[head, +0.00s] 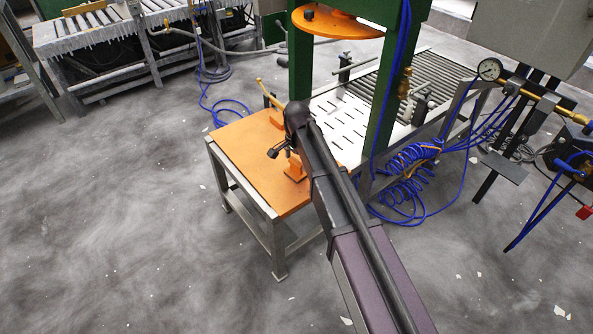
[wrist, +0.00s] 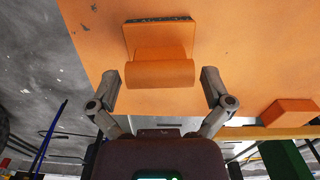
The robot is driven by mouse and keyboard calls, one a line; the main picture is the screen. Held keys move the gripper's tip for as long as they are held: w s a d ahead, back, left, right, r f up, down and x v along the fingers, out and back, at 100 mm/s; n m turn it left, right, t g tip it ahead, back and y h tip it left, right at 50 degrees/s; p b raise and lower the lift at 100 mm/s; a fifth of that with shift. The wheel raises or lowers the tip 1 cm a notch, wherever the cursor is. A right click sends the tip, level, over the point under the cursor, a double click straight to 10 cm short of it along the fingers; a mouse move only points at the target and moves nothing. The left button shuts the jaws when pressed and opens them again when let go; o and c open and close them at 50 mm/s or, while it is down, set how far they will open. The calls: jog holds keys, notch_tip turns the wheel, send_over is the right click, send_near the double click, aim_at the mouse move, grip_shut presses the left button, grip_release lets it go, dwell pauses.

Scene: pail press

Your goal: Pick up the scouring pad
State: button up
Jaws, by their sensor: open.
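The scouring pad (wrist: 160,72) appears to be the orange piece in the wrist view, with a flat plate, a dark speckled edge and a rounded block-like grip. It rests on the orange tabletop (wrist: 100,30). In the head view it seems to be the small orange piece (head: 295,168) beside my gripper, partly hidden by my arm. My gripper (wrist: 160,82) is open, with one finger to the left and one to the right of the grip. Gaps show on both sides, so neither finger appears to touch it.
Another orange block (wrist: 288,112) stands at the table's edge beside a yellow bar. A green press frame (head: 385,90) rises just behind the table (head: 230,150). Coiled blue hoses (head: 405,170) hang at the right. The floor at left is open.

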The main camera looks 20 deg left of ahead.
aim_at(296, 160)
jog(key=c, duration=1)
jog(key=shift+o, duration=0.2)
jog(key=shift+r, duration=0.15)
notch_tip(296, 160, up, 4)
jog(key=p, duration=0.3)
jog(key=shift+f+p, duration=0.25)
jog(key=shift+p, duration=0.1)
jog(key=s+d+r+p, duration=0.1)
jog(key=s+d, duration=0.7)
jog(key=s, duration=0.5)
jog(key=shift+s+d, duration=0.2)
jog(key=shift+s, duration=0.15)
jog(key=shift+r, duration=0.1)
jog(key=o, duration=0.6)
jog(key=c, duration=0.5)
jog(key=shift+o, duration=0.2)
notch_tip(296, 160, up, 51)
jog(key=p, duration=5.1)
jog(key=shift+r, duration=0.15)
